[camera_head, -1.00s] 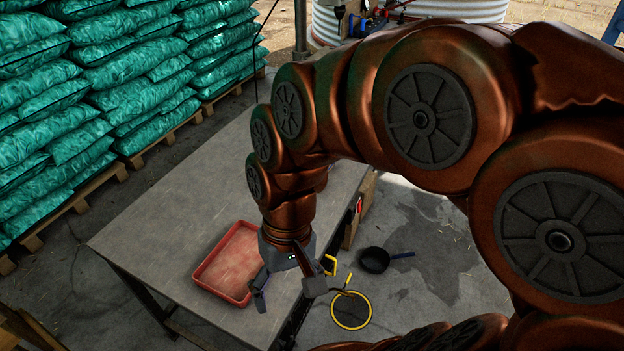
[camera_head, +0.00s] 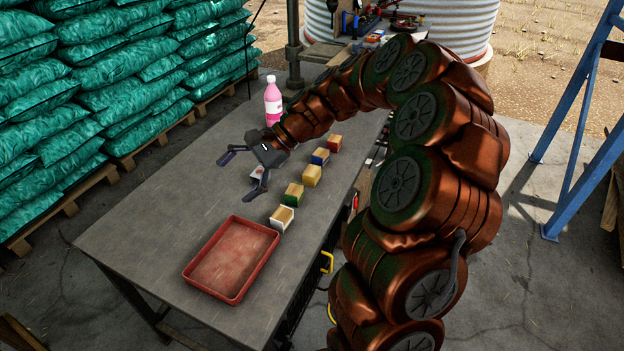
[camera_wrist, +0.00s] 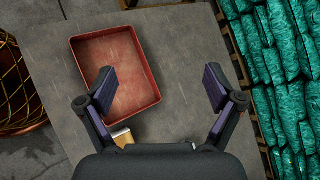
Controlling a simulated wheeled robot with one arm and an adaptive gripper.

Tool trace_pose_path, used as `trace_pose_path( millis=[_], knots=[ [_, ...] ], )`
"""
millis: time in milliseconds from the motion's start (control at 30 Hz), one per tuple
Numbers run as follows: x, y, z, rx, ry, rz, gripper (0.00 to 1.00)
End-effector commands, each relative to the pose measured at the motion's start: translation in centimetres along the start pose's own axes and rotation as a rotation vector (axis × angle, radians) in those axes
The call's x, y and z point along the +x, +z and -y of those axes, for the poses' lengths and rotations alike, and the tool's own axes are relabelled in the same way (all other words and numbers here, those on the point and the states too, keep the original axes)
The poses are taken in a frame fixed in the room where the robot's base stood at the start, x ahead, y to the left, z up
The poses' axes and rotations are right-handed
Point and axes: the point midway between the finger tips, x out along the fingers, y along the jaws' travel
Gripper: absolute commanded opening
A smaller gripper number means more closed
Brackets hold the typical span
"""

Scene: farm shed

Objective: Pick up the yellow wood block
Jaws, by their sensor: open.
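The yellow wood block (camera_head: 312,177) stands on the table in a row of small wood blocks, between a green block (camera_head: 293,195) and a blue block (camera_head: 320,156). My gripper (camera_head: 238,178) is open and empty above the table, to the left of the row and apart from the yellow block. A block with a white edge (camera_wrist: 122,137) shows there, partly hidden by my gripper. I cannot make out the yellow block in that view.
A white-sided block (camera_head: 282,219) and a red block (camera_head: 335,143) end the row. A pale block (camera_head: 257,174) is beside my finger. A red tray (camera_head: 243,288) lies in front, a pink bottle (camera_head: 273,103) behind. The table's (camera_head: 160,235) left side is clear.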

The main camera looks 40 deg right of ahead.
Motion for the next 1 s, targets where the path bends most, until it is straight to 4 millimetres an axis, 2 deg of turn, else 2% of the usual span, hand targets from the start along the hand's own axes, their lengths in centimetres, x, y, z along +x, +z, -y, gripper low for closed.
trace_pose_path(
  millis=[33, 167, 300, 467, 600, 700, 800, 1000],
  knots=[
    [-0.4, -2.4, 0.5, 0.063, -0.046, 0.006, 0.92],
    [-2.2, -7.5, 1.5, 0.218, -0.162, 0.019, 0.92],
    [-4.6, -13.6, 1.7, 0.389, -0.290, 0.028, 0.92],
    [-7.7, -21.1, 0.3, 0.586, -0.434, 0.033, 0.92],
    [-10.3, -27.1, -2.1, 0.747, -0.552, 0.035, 0.92],
    [-12.1, -30.5, -3.9, 0.836, -0.623, 0.031, 0.92],
    [-13.2, -32.8, -5.5, 0.901, -0.670, 0.031, 0.92],
    [-14.0, -34.6, -6.6, 0.953, -0.712, 0.030, 0.92]
  ],
)
